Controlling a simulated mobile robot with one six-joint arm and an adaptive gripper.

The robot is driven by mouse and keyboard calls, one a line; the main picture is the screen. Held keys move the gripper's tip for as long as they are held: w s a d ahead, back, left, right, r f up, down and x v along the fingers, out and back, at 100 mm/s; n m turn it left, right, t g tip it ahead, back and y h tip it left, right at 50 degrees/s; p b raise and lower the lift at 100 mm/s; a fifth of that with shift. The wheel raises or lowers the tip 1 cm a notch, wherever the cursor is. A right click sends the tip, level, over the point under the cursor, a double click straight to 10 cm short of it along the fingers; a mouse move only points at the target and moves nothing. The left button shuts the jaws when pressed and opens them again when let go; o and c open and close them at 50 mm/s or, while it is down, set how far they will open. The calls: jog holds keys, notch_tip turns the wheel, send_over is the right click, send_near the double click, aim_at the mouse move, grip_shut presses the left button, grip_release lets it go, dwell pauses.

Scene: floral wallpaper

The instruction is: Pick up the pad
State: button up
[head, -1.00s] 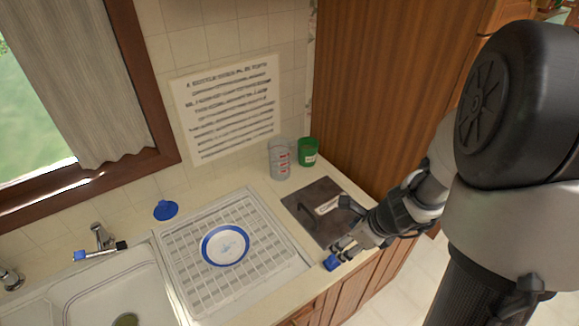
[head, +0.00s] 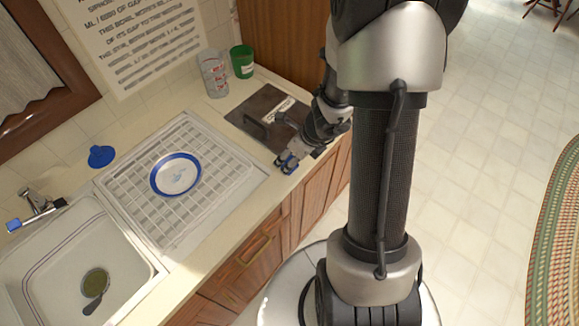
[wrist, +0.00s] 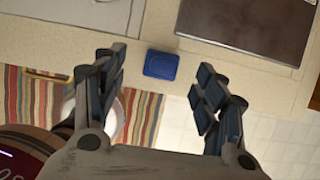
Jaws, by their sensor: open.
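A small blue pad (wrist: 161,64) lies flat at the counter's front edge. In the wrist view it sits ahead of my gripper (wrist: 160,80), centred between the two spread fingers and clear of both. My gripper is open and empty. In the head view, my gripper (head: 288,160) is low over the counter edge, right of the dish rack. The blue pad (head: 290,166) is mostly hidden there by the fingers. Whether the fingers touch the counter is not clear.
A dark board (head: 262,112) with a handle lies behind the gripper. A measuring cup (head: 214,75) and green cup (head: 242,62) stand farther back. A white dish rack (head: 215,200) holds a blue-rimmed plate (head: 175,174). The sink (head: 130,255) is at left. Open floor lies right.

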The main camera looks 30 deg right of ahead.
aim_at(289, 158)
jog(key=b+x, duration=0.2)
jog(key=x, duration=0.3)
jog(key=shift+d+f+b, duration=0.2)
jog(key=shift+d+b, duration=0.1)
jog(key=shift+b, duration=0.1)
jog(key=shift+r, duration=0.1)
jog(key=shift+s, duration=0.1)
jog(key=shift+c, duration=0.4)
jog(key=c, duration=1.2)
jog(key=shift+o, duration=0.2)
jog(key=shift+r, duration=0.2)
notch_tip(289, 158, up, 20)
jog(key=p, duration=1.4)
jog(key=shift+f+p, duration=0.15)
jog(key=shift+p, duration=0.2)
